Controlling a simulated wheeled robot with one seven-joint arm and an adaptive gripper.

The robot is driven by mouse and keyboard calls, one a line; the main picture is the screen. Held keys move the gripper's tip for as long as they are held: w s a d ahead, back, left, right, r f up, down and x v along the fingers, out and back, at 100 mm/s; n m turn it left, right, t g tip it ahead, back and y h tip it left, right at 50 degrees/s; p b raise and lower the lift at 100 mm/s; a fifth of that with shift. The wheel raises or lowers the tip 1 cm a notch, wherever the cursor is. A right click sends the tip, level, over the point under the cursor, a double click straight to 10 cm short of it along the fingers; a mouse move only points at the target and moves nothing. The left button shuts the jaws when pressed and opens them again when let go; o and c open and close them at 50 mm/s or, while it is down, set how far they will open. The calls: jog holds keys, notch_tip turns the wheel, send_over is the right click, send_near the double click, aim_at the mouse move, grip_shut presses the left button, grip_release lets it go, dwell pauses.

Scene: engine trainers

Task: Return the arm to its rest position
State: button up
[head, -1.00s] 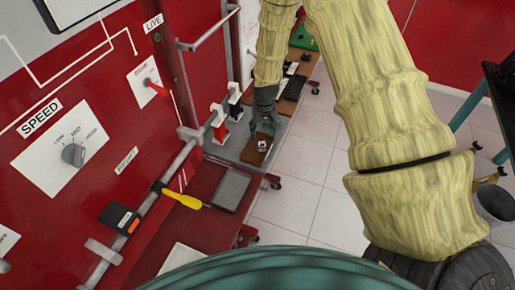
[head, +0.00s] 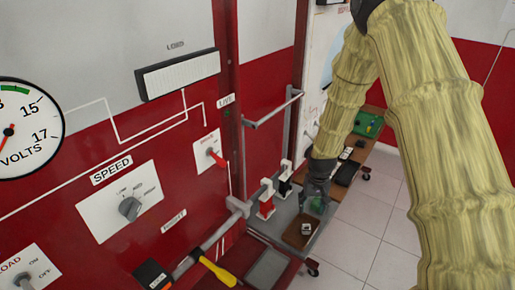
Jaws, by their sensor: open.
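My arm, in a pale yellow ribbed sleeve, reaches out from the right side of the head view and bends down at its far end. My gripper (head: 315,207) is dark grey, points downward and is open. I see nothing held between its fingers, though it is small in the view. It hangs just above or behind a small brown tray (head: 296,239) in the picture. A small white piece (head: 306,229) sits on that tray, apart from the fingers as far as I can tell.
A red panel with a speed knob (head: 130,208) and a red switch lever (head: 217,158) stands at left. A yellow-handled tool (head: 216,271) lies at its foot. Red and black clamps (head: 266,203) stand left of my gripper. A green tray (head: 368,124) is farther back.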

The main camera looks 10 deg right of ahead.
jog(key=s+a+f+n, duration=0.1)
jog(key=s+a+f, duration=0.2)
jog(key=s+f, duration=0.4)
jog(key=s+a+f, duration=0.2)
jog(key=s+f, duration=0.4)
jog(key=s, duration=0.2)
jog(key=s+a+f+n+g, duration=0.1)
jog(key=s+a+f, duration=0.1)
jog(key=s, duration=0.6)
jog(key=s+a+f, duration=0.2)
jog(key=s, duration=0.7)
jog(key=s+a+f+n+g, duration=0.1)
jog(key=s+a+f, duration=0.15)
jog(key=s, duration=0.55)
jog(key=shift+t, duration=0.3)
notch_tip(320, 180, down, 5)
jog(key=b, duration=0.5)
jog(key=shift+w, duration=0.1)
jog(key=shift+r, duration=0.1)
jog(key=shift+c, duration=0.3)
